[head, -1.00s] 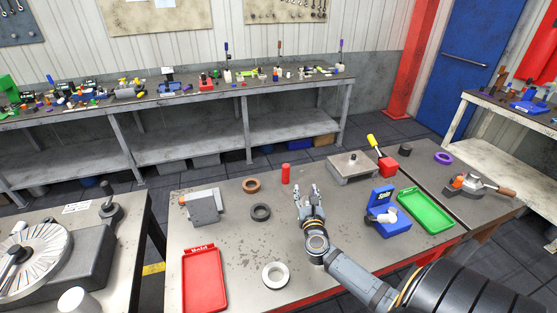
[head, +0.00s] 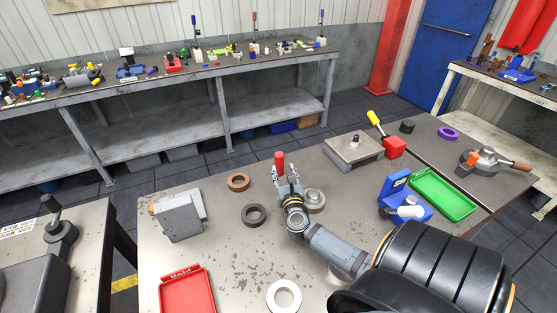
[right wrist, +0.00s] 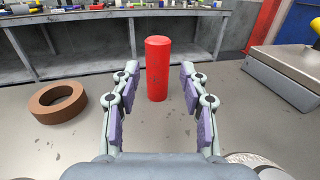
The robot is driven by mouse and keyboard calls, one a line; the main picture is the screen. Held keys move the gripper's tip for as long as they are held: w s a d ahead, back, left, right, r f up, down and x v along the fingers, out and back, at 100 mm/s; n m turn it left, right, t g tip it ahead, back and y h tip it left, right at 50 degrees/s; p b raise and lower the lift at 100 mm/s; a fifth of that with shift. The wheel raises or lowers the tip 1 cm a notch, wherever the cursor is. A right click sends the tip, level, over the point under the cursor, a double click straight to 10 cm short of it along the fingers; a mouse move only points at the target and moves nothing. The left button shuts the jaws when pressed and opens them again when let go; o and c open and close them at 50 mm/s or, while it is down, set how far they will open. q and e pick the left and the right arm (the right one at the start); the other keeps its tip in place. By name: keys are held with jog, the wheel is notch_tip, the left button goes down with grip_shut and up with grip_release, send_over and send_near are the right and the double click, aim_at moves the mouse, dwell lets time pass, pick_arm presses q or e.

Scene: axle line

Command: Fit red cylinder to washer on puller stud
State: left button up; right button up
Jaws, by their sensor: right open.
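The red cylinder (head: 279,160) stands upright on the middle table, at its far side. It also shows in the right wrist view (right wrist: 158,68), centred in the gap between the fingers. My right gripper (head: 286,175) is open and low over the table, with its fingers pointing at the cylinder; I cannot tell whether the cylinder's near side is inside the fingertips. No finger is seen pressing on it. A grey block (head: 340,155) with a short stud (head: 355,139) on top stands to the right; whether a washer sits on the stud is too small to tell. My left gripper is not in view.
A brown ring (head: 238,182), a dark ring (head: 253,215), a silver ring (head: 317,201) and a white ring (head: 284,297) lie around my right gripper. A grey fixture (head: 179,218) and red tray (head: 187,292) are left. A blue stand (head: 394,190) and green tray (head: 443,195) are right.

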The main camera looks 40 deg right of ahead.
aim_at(281, 164)
jog(key=shift+w+f, duration=0.15)
jog(key=shift+f, duration=0.5)
jog(key=shift+w+d, duration=0.15)
jog(key=b+x, duration=0.1)
jog(key=x, duration=0.4)
jog(key=shift+w+b, duration=0.1)
jog(key=shift+b, duration=0.3)
jog(key=b+x, duration=0.2)
jog(key=x, duration=0.2)
jog(key=shift+w+d, duration=0.1)
jog(key=shift+w, duration=0.35)
jog(key=shift+w+d, duration=0.1)
jog(key=shift+w, duration=0.05)
jog(key=shift+r, duration=0.15)
jog(key=shift+s, duration=0.2)
jog(key=shift+c, duration=1.3)
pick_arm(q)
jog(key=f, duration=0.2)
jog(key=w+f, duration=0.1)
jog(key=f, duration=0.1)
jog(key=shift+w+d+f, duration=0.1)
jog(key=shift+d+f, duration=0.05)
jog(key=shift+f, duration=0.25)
pick_arm(e)
grip_shut()
